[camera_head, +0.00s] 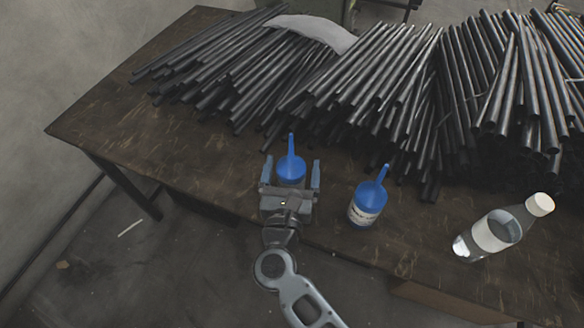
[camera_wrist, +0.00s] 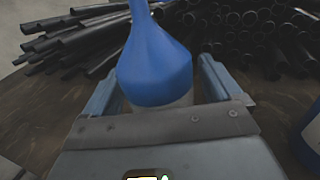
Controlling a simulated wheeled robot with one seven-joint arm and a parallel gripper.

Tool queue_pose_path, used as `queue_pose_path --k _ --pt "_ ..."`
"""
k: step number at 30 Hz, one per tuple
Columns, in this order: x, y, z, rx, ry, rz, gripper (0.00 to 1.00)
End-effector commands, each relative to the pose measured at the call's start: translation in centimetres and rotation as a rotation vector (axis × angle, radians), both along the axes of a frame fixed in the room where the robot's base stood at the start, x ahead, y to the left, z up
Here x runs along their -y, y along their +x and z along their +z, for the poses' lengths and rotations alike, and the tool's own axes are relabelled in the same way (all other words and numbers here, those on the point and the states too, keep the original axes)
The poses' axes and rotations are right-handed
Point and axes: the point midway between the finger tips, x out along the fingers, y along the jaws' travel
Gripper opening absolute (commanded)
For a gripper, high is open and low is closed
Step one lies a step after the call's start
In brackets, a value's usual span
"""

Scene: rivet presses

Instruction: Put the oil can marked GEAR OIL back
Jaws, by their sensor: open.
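A blue oil can (camera_head: 290,168) with a tall spout stands on the table between the open fingers of my gripper (camera_head: 290,178). In the wrist view this can (camera_wrist: 153,65) is upright between the two fingers (camera_wrist: 158,95), and its lower body is mostly hidden by the gripper. No label on it can be read. A second blue oil can (camera_head: 367,203) stands to the right, with a white label too small to read for certain. Its edge shows at the right of the wrist view (camera_wrist: 312,130).
A clear bottle (camera_head: 497,232) with a white label and cap is at the right of the wooden table (camera_head: 130,120). Piles of dark metal pipes (camera_head: 370,90) fill the table's back and right. A grey sheet (camera_head: 312,30) lies on them. The left of the table is bare.

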Motion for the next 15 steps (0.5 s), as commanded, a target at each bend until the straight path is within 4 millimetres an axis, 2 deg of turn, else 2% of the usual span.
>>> queue_pose_path --k 3,5,15 --pt "0.0 0.0 0.6 0.0 0.0 0.0 0.92" --pt "-0.1 -0.8 0.2 0.0 -0.001 0.002 0.92" --pt "-0.6 -7.6 0.1 -0.001 0.0 0.001 0.92"
